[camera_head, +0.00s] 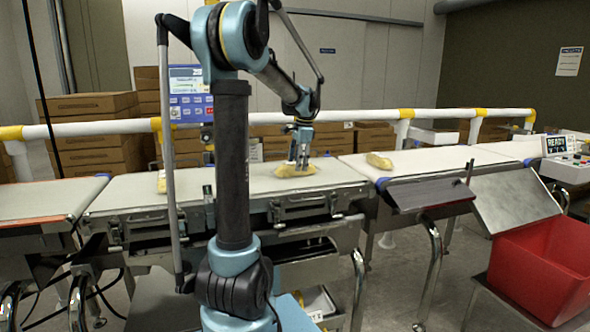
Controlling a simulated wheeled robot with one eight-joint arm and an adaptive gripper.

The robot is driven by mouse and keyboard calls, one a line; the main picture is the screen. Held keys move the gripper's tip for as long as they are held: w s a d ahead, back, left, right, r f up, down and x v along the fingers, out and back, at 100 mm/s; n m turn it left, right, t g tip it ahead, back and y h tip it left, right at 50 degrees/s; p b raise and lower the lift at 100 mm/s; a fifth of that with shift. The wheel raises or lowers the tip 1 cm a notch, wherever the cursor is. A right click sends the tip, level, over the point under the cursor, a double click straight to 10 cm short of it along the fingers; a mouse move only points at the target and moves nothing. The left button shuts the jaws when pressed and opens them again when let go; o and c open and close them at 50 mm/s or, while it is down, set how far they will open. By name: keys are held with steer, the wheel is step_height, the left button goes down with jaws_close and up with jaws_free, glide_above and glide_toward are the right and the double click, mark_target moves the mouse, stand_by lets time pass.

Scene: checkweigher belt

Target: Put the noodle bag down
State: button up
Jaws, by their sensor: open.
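A yellowish noodle bag (296,170) lies on the middle belt (255,183), directly under my gripper (299,163). My gripper points down with its fingertips at the bag, and its jaws are open. The fingertips overlap the bag in this view, so I cannot tell whether they touch it. A second similar bag (379,160) lies on the belt to the right. Another bag (162,182) lies near the left end of the middle belt, partly hidden behind my arm.
A red bin (543,270) stands at the lower right below a metal chute (515,198). A white and yellow rail (365,114) runs behind the belts. Cardboard boxes (95,135) are stacked behind it. A display panel (190,95) stands behind my arm.

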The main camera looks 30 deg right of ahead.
step_height(320, 180, up, 9)
steer(key=s, duration=0.1)
steer(key=shift+s+d+r, duration=0.2)
steer(key=shift+s+d, duration=0.05)
stand_by(0.5)
